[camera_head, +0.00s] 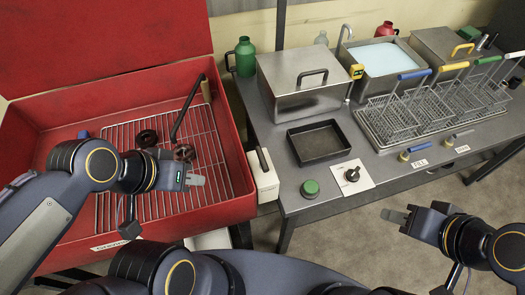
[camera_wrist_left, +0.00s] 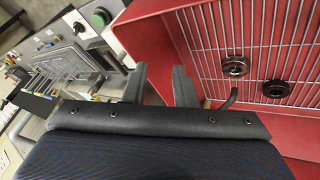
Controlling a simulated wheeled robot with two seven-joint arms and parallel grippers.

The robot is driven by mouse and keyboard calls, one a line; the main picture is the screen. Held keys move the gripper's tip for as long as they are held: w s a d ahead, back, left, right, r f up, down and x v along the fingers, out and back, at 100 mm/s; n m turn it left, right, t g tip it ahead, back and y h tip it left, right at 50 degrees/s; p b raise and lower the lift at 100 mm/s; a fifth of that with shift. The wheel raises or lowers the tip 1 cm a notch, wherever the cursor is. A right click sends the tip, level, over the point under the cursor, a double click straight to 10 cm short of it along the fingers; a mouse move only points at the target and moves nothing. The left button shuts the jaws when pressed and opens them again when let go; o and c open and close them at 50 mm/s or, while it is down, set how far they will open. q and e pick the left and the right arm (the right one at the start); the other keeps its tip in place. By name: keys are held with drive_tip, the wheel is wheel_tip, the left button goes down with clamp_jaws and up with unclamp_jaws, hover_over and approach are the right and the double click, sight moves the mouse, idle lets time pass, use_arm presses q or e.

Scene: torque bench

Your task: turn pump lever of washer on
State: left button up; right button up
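The washer is a red open tub (camera_head: 225,150) with a raised lid and a wire rack. A cream box (camera_head: 264,183) sits on its right outer wall, with a dark upright lever (camera_head: 263,160) on its face. The box also shows, partly, in the left wrist view (camera_wrist_left: 115,36). My left gripper (camera_head: 200,180) is over the right part of the tub, left of the box and apart from it. Its two fingers are spread and empty in the left wrist view (camera_wrist_left: 160,76). My right gripper (camera_head: 388,214) is in front of the bench, far from the washer; its finger gap is unclear.
A black nozzle arm (camera_head: 186,108) and dark round parts (camera_head: 184,152) are in the tub. The steel bench (camera_head: 330,190) to the right holds a green button (camera_head: 310,187), a black knob (camera_head: 352,174), a dark tray (camera_head: 318,142) and wire baskets (camera_head: 395,117).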

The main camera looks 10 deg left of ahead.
use_arm(q)
drive_tip(key=shift+o, duration=1)
drive_tip(key=w+r+m+g+p, duration=0.1)
drive_tip(key=m, duration=0.1)
drive_tip(key=w+d+r+m+g, duration=0.1)
drive_tip(key=m, duration=0.2)
drive_tip(key=w+r+m+y+p, duration=0.1)
drive_tip(key=w+m, duration=0.1)
drive_tip(key=m, duration=0.1)
drive_tip(key=shift+d+g+p, duration=0.2)
drive_tip(key=shift+g+p, duration=0.15)
drive_tip(key=shift+g, duration=0.05)
drive_tip(key=m+g+y+p, duration=0.3)
drive_tip(key=m+y+p, duration=0.25)
drive_tip(key=m, duration=1.75)
approach(262, 156)
drive_tip(key=shift+h, duration=0.45)
drive_tip(key=f, duration=0.2)
drive_tip(key=a+f, duration=0.1)
drive_tip(key=f, duration=0.2)
drive_tip(key=a+f, duration=0.1)
drive_tip(key=f, duration=0.2)
drive_tip(key=shift+s+p, duration=0.2)
drive_tip(key=shift+p, duration=0.1)
clamp_jaws()
